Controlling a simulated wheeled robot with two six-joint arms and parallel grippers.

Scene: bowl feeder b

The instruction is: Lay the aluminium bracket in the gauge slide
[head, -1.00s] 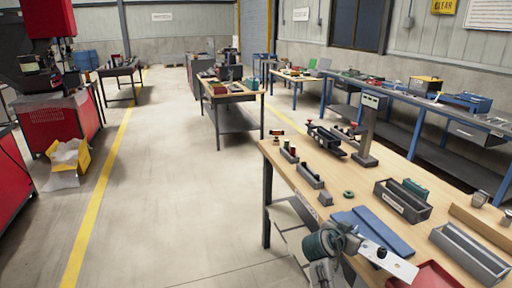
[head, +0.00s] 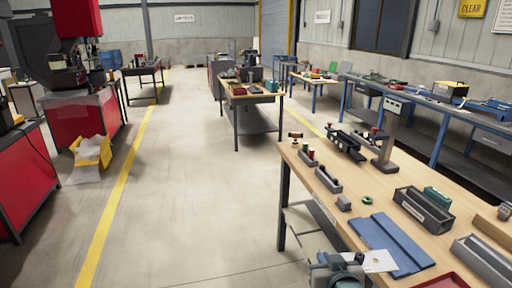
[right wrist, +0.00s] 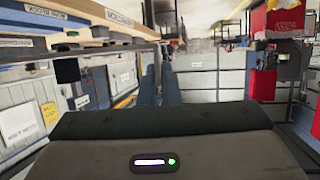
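The aluminium bracket (head: 380,261) is a pale flat plate with a small hole, at the bottom of the head view. My right gripper (head: 345,268) is at its left end and appears shut on it, beside the bench's near left edge. The fingertips are small and partly hidden. A dark slide-like fixture (head: 347,144), perhaps the gauge slide, is at the bench's far end, well away from the bracket. My left gripper is not in view. The right wrist view shows no fingers or bracket that I can make out.
The wooden bench (head: 383,192) holds a blue mat (head: 392,243), a grey bin (head: 424,213), another bin (head: 482,262), a red tray (head: 446,282), a green ring (head: 367,200) and a post-mounted display (head: 391,135). The floor (head: 195,200) left of the bench is clear.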

